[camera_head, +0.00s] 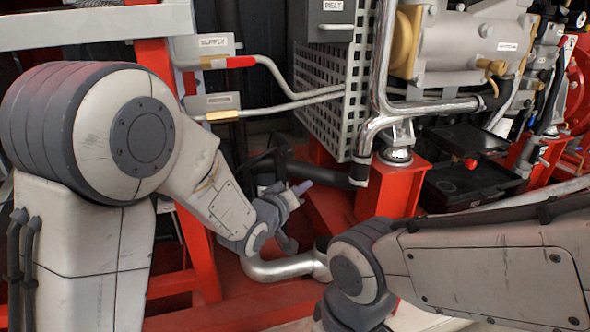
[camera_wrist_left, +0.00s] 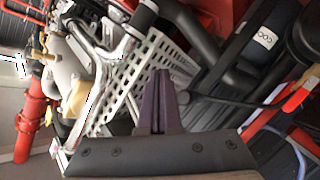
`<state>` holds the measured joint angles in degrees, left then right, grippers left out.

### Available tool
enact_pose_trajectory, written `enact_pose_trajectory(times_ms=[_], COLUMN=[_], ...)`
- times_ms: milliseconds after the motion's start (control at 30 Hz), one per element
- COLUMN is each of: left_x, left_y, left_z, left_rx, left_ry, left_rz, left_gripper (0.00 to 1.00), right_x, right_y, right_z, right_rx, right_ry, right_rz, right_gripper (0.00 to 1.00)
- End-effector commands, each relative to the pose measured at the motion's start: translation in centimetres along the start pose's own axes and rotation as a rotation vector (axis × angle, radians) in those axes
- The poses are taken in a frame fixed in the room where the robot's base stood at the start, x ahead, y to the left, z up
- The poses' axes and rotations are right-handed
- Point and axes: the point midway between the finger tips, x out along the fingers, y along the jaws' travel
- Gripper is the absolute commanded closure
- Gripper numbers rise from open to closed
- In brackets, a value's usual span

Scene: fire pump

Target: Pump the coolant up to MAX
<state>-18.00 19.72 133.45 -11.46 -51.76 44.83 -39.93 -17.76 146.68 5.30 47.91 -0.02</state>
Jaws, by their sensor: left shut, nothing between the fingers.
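My left gripper (camera_head: 302,187) is low in front of the perforated guard in the head view. Its two purple fingers (camera_wrist_left: 161,100) are together and empty in the left wrist view. A dark box with a white label reading something like "COOL" (camera_wrist_left: 263,40) is at the upper right of the left wrist view, apart from the fingers. I cannot make out a level gauge or MAX mark on it. No pump handle can be told for sure.
The perforated guard (camera_head: 324,90) stands behind my left gripper. A silver pipe (camera_head: 375,112) runs down beside it. Red frame posts (camera_head: 392,185) and a silver elbow pipe (camera_head: 285,268) are close by. Supply and lower wall boxes (camera_head: 203,47) with a red-handled lever (camera_head: 240,62) are at upper left.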

Motion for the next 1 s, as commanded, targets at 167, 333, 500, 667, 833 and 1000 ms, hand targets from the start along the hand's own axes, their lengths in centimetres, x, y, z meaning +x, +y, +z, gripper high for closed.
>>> enact_pose_trajectory(times_ms=[167, 333, 500, 667, 833, 1000], left_x=[-5.1, -13.0, -22.4, -28.8, -31.7, -32.0], left_y=[0.9, 0.8, 0.8, 0.8, 0.8, 0.7], left_z=[5.0, 10.1, 13.9, 15.4, 15.9, 16.0], left_rx=[0.206, 0.391, 0.545, 0.633, 0.668, 0.671], left_ry=[-0.296, -0.641, -0.986, -1.212, -1.315, -1.328], left_rz=[-0.185, -0.297, -0.322, -0.301, -0.286, -0.285], left_gripper=[1.0, 1.0, 1.0, 1.0, 1.0, 1.0], right_x=[-0.5, -0.8, -1.1, -1.2, -1.3, -1.2], right_y=[0.0, -0.1, -0.1, -0.1, -0.1, -0.1], right_z=[0.0, 0.0, -0.1, -0.1, -0.1, -0.1], right_rx=[0.0, 0.0, 0.0, 0.0, 0.0, 0.0], right_ry=[0.0, 0.0, 0.0, 0.0, 0.0, 0.0], right_rz=[0.0, 0.0, 0.0, 0.0, 0.0, 0.0], right_gripper=[1.0, 1.0, 1.0, 1.0, 1.0, 1.0])
